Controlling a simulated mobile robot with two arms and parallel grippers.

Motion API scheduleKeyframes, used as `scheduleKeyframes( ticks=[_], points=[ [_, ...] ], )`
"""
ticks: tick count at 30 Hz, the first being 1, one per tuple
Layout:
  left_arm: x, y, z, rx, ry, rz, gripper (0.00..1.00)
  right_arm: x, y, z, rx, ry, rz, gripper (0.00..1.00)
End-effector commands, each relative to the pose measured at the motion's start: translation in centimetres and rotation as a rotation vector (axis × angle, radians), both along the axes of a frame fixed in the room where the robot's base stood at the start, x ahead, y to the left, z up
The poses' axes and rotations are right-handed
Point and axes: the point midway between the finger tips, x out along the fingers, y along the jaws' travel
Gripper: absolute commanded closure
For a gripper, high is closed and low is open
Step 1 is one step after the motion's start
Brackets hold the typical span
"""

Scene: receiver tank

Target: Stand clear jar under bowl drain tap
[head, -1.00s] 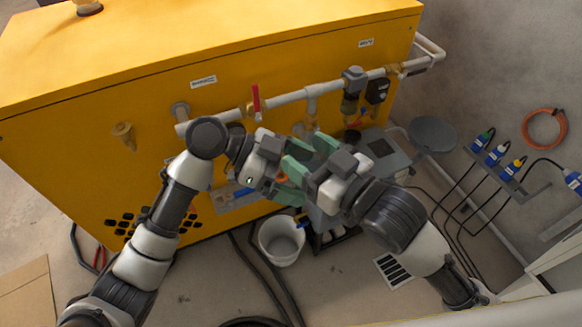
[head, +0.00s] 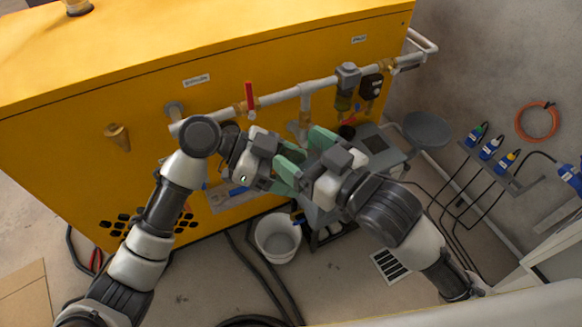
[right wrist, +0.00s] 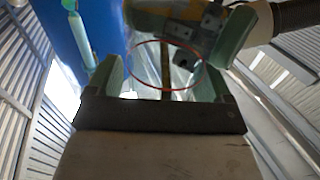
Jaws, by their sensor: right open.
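My right gripper (head: 318,163) is open in front of the yellow machine. Its green fingers show apart in the right wrist view (right wrist: 167,80). Between and beyond them is a thin red ring (right wrist: 167,90), perhaps the rim of a clear jar; I cannot tell for sure. My left gripper (head: 284,170) is right beside the right one, fingers nearly meeting them; whether it is shut is hidden. The filter bowl (head: 344,103) hangs under the pipe's grey unit (head: 347,76), right of the grippers. Its drain tap is too small to make out. No jar is clear in the head view.
The yellow machine (head: 130,90) fills the back, with a pipe and red lever (head: 249,97) across it. A white bucket (head: 278,238) stands on the floor below the grippers. A grey cart (head: 375,150) is at right. Hoses lie on the floor.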

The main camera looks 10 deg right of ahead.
Motion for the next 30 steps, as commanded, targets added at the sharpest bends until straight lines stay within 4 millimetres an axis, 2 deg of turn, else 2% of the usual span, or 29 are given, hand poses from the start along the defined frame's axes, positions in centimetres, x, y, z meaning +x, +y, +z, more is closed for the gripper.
scheduleKeyframes(
  ticks=[6, 15, 21, 26, 30],
  points=[
    [0.0, -0.2, 0.1, -0.004, 0.001, 0.003, 0.59, -0.3, 0.4, 1.0, 0.012, 0.001, 0.015, 0.06],
    [0.0, -0.2, 0.0, -0.001, 0.002, 0.002, 0.59, -0.2, 0.2, 6.8, 0.011, -0.009, 0.010, 0.06],
    [0.0, -0.1, 0.0, -0.001, 0.000, 0.001, 0.59, -0.1, 0.1, 9.3, 0.005, -0.004, 0.005, 0.06],
    [0.0, -0.1, 0.0, -0.001, 0.000, 0.001, 0.59, 0.7, 0.3, 9.7, -0.014, 0.006, 0.005, 0.06],
    [0.0, -0.1, 0.1, -0.002, 0.000, 0.001, 0.59, 3.4, 1.1, 8.4, -0.078, 0.030, 0.015, 0.06]
  ],
)
